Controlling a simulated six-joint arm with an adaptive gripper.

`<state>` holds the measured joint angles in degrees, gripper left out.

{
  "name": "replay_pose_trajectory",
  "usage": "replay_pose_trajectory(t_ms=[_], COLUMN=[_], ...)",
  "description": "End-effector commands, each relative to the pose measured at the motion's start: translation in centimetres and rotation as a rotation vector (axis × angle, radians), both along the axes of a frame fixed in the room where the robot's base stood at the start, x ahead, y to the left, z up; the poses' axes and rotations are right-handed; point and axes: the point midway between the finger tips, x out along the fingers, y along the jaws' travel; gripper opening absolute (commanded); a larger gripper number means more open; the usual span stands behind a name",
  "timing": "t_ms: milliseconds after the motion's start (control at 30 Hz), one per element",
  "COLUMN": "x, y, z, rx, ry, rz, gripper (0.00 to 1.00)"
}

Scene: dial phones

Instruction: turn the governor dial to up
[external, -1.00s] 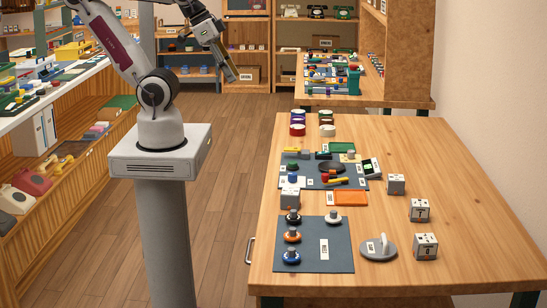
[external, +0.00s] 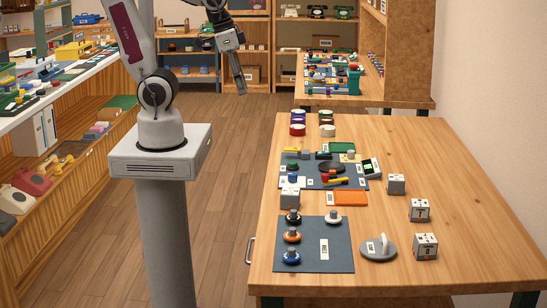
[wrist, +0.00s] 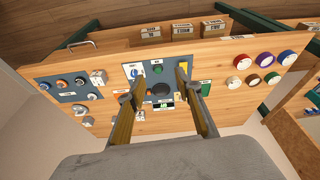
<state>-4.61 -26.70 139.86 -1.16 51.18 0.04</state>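A round grey dial (external: 378,248) with a raised grip and a small label lies on the near part of the table. I cannot read the label, so I cannot confirm that it is the governor dial. Several round knobs, one of them orange (external: 292,236), stand on a blue-grey mat (external: 322,262) beside it. My gripper (external: 240,88) hangs in the air left of the table's far end, well away from the dial. In the wrist view my gripper (wrist: 160,78) has its fingers apart with nothing held between them.
A second blue mat holds a dark disc (external: 332,167) and small parts. White labelled boxes (external: 424,247) stand along the right. Coloured round pieces (external: 298,130) stand at the far end. The right side of the table is mostly clear. Another table (external: 375,100) stands behind.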

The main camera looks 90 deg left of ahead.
Motion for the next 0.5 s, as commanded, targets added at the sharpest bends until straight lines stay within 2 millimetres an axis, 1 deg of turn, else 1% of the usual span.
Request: replay_pose_trajectory(t_ms=[500], x=[6.0], y=[1.1], z=[-3.4], rx=[-0.057], ry=[0.105], rz=[0.031], gripper=[0.34])
